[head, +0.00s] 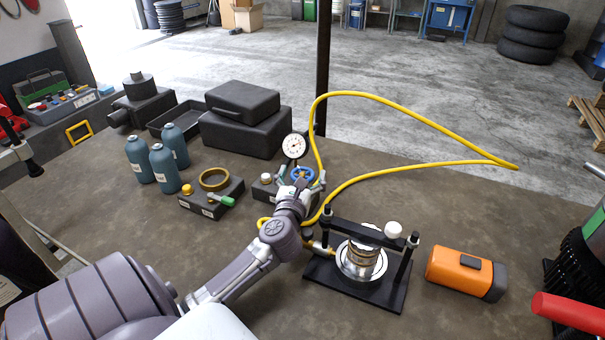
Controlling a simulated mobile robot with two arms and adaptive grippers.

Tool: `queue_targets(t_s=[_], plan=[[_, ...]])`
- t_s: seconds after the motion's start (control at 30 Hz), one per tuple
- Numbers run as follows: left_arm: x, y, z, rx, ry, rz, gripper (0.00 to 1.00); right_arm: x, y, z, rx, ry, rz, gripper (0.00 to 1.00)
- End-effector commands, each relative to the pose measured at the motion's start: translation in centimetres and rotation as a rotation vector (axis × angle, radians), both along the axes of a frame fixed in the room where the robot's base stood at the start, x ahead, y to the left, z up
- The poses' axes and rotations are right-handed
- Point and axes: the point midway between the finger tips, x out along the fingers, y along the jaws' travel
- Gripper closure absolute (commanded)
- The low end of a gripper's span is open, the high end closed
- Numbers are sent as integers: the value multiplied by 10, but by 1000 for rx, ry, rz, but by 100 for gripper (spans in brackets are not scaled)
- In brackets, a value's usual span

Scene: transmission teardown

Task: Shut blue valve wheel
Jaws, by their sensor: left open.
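The blue valve wheel (302,171) sits on a dark valve block (265,187), below a round white-faced gauge (294,146). My left arm reaches in from the lower left, and my left gripper (304,184) is open at the wheel, with its fingers on either side of it. The gripper hides part of the wheel and block, and I cannot tell if the fingers touch the wheel. My right gripper does not show.
A yellow hose (390,102) loops from the gauge area over the table. A black press frame (357,285) with a metal part stands right of my arm, beside an orange box (465,272). Blue bottles (165,168) and a block with a green handle (211,198) stand left.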

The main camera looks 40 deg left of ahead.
Motion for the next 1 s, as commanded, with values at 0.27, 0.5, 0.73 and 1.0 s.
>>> queue_targets(t_s=[0.27,0.5,0.73,1.0], plan=[[0,0,0,0,0,0,29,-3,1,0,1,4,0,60],[0,0,0,0,1,0,69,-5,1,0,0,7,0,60],[-1,0,0,1,3,-18,69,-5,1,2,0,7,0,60],[-1,1,1,3,7,-145,69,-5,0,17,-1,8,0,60]])
